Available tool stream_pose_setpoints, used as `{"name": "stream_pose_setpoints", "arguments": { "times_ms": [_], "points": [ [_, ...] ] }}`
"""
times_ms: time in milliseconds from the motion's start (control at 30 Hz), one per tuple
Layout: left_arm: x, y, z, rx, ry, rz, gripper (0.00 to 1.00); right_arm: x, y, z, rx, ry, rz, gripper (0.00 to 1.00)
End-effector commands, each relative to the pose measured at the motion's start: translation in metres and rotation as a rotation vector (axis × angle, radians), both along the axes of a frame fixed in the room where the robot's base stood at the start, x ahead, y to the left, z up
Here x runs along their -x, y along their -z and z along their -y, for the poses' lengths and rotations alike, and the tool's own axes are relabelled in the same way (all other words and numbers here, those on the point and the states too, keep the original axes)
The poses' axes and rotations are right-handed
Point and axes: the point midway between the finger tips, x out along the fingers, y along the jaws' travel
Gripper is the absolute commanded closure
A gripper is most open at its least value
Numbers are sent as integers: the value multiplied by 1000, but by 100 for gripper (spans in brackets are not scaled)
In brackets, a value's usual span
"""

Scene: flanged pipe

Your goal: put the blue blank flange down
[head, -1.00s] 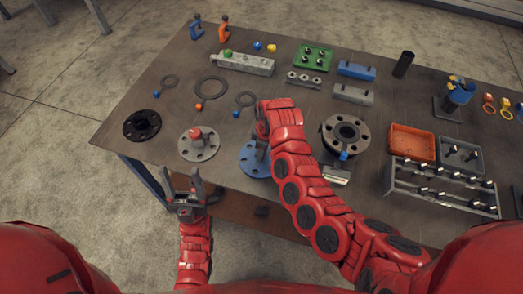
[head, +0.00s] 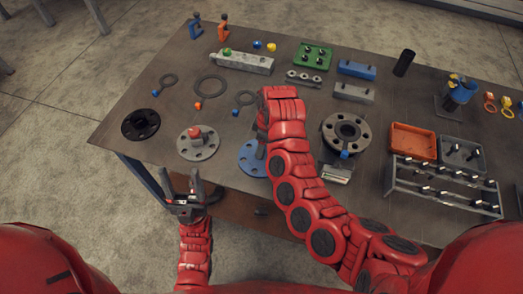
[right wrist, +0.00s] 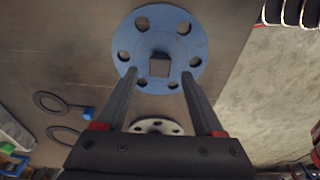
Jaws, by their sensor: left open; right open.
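The blue blank flange (head: 249,160) lies flat on the table near its front edge, partly hidden by my right arm in the head view. In the right wrist view the blue blank flange (right wrist: 159,48) shows its bolt holes and a square boss in its middle. My right gripper (right wrist: 157,74) is open, with its two fingers apart on either side of the boss and no visible contact. In the head view its fingers are mostly hidden behind the arm. My left gripper (head: 184,190) is open and empty in front of the table's front edge.
A grey flange with a red knob (head: 198,143) lies left of the blue one, and a black flange (head: 141,124) further left. A flanged pipe (head: 346,135) stands to the right. Gasket rings (head: 210,86) lie behind. An orange tray (head: 412,142) is at the right.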

Motion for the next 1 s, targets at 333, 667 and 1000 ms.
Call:
{"name": "stream_pose_setpoints", "arguments": {
  "times_ms": [333, 667, 1000],
  "points": [
    [0, -5, 0, 0, 0, 0, 36, 3, -66, 8, -1, 1, -4, 30],
    [0, -7, 0, 0, 0, 0, 36, 3, -78, 9, -1, 1, 0, 30],
    [0, -7, 0, 0, 0, 0, 36, -89, -31, 8, -157, 311, 388, 30]
  ]
}}
